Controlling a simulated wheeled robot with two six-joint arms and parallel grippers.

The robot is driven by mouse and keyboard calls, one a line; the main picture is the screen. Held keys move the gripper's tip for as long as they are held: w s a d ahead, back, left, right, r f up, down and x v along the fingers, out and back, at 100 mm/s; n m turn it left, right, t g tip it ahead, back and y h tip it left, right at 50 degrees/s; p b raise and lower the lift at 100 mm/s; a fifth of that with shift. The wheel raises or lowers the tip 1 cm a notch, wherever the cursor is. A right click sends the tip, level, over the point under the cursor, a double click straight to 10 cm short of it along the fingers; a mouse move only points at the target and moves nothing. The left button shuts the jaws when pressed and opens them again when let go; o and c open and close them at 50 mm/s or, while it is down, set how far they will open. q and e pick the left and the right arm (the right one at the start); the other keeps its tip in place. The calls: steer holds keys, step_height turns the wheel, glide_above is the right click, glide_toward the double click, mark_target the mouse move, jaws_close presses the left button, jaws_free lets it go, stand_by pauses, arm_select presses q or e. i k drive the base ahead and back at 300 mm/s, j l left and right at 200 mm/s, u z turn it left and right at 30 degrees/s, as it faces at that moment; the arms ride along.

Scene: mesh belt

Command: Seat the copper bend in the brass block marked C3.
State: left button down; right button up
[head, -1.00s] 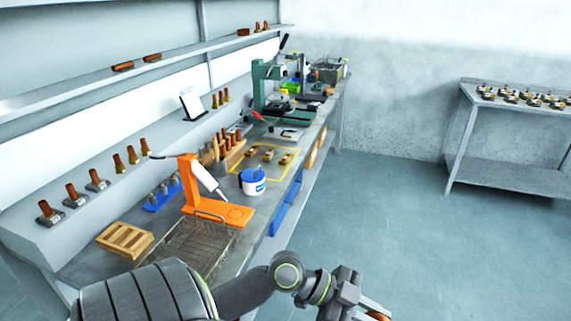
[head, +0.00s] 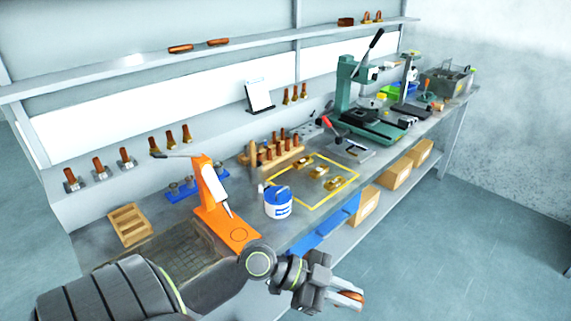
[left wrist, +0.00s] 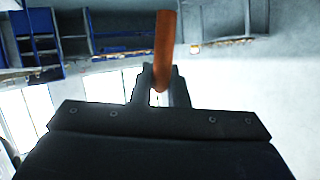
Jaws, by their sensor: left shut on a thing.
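My left gripper (head: 354,298) is at the bottom of the head view, in front of the bench, shut on a copper bend (head: 347,293). The copper bend also shows in the left wrist view (left wrist: 165,45), standing out beyond the jaws (left wrist: 160,88). Small brass blocks sit inside a yellow outline on the bench, among them one at the back (head: 318,171) and one at the front right (head: 336,184). Their markings are too small to read, so I cannot tell which is C3. The bend is well apart from the blocks. My right gripper is not in view.
A blue and white tub (head: 278,203) stands left of the yellow outline. An orange stand (head: 222,215) and a wire basket (head: 178,252) are nearer. A wooden rack of copper pieces (head: 272,155) and a green press (head: 350,95) stand behind. The floor at right is clear.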

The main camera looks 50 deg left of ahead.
mark_target(319, 172)
steer(key=i+l+u, duration=0.1)
steer(key=i+u, duration=0.3)
steer(key=i+l+u, duration=0.25)
steer(key=i+u, duration=0.15)
steer(key=i, duration=0.15)
steer(key=i+l+u, duration=0.6)
steer(key=i+l, duration=0.15)
